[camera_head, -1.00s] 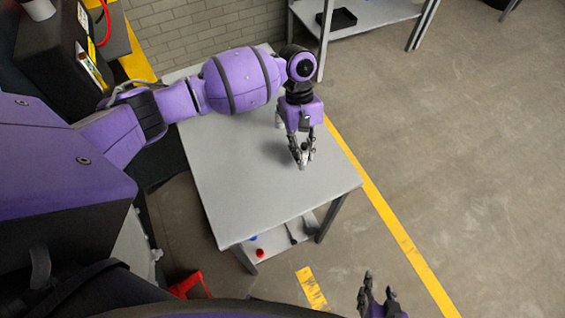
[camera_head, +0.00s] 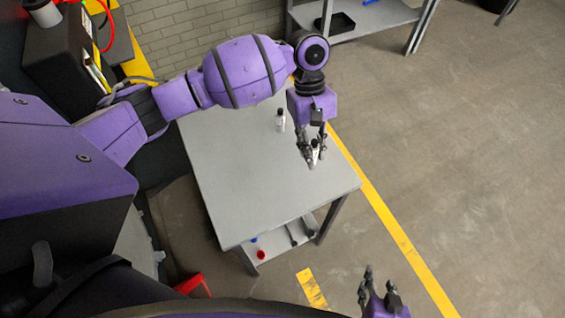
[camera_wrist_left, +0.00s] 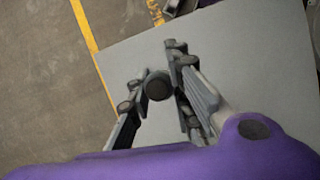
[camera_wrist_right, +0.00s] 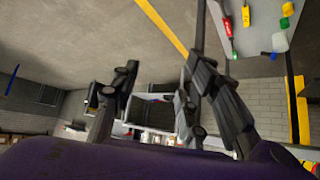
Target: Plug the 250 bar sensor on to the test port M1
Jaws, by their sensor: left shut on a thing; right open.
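My left gripper (camera_head: 312,155) is over the grey table (camera_head: 245,190), near its right edge. It is shut on a small sensor (camera_head: 315,157) with a light body; in the left wrist view, the sensor's dark round end (camera_wrist_left: 158,87) sits between the fingers. Whether it touches the table top is unclear. A second small sensor (camera_head: 280,120), white with a dark top, stands upright on the table behind and left of this gripper. The pressure ratings are unreadable. My right gripper (camera_head: 378,290) is open and empty, low at the bottom right. I cannot make out test port M1.
The table's lower shelf holds a red cap (camera_head: 261,254), a blue cap (camera_head: 254,240) and dark tools. A rack with a black tray (camera_head: 342,21) stands at the back. A dark box (camera_head: 62,55) is at the upper left. The floor to the right is clear.

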